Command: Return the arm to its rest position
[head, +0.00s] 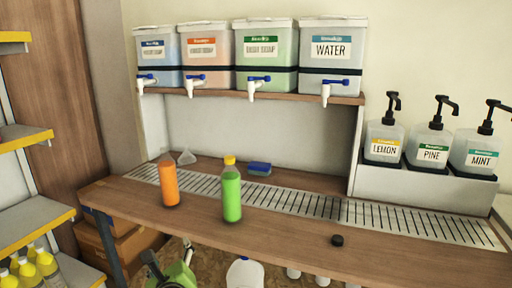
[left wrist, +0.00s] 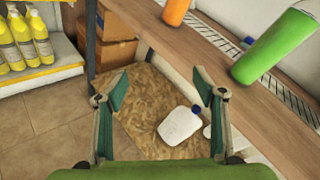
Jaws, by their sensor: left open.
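My left gripper (head: 169,254) shows at the bottom of the head view, low in front of the wooden bench. An orange bottle (head: 169,183) stands upright on the bench. A green bottle with a yellow cap (head: 231,192) stands to its right. Both also show in part in the left wrist view, the orange one (left wrist: 175,11) and the green one (left wrist: 272,47), apart from the fingers. My right gripper is not in view.
Drums with taps (head: 332,49) stand on the shelf above. A white jug (left wrist: 180,125) is below the bench. Shelving (head: 35,222) stands left.

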